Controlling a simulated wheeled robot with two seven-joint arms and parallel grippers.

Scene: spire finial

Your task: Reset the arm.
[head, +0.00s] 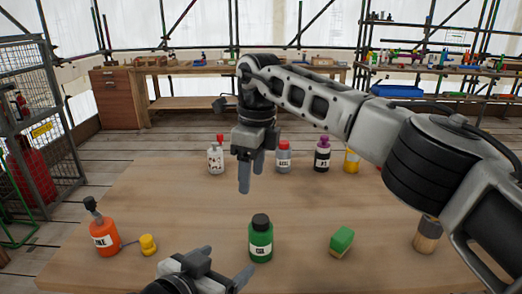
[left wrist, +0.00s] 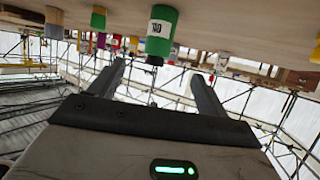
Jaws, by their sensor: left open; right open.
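My left gripper (head: 223,266) is low at the front edge of the head view, open and empty, its two fingers spread. Its fingers also show in the left wrist view (left wrist: 158,78), where the scene appears upside down. A green bottle (head: 260,241) with a black cap stands upright on the table just right of this gripper. The same green bottle (left wrist: 162,28) shows beyond the spread fingers in the left wrist view, apart from them. My right gripper (head: 251,178) hangs pointing down above the middle of the table, open and empty. Its arm comes in from the right.
An orange bottle (head: 104,236) and a small yellow object (head: 148,245) stand at the left. A green block (head: 341,241) and a brown, dark-topped object (head: 427,236) are at the right. Several bottles stand along the back, including a white one (head: 216,159). The wooden table (head: 180,205) is bare at middle left.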

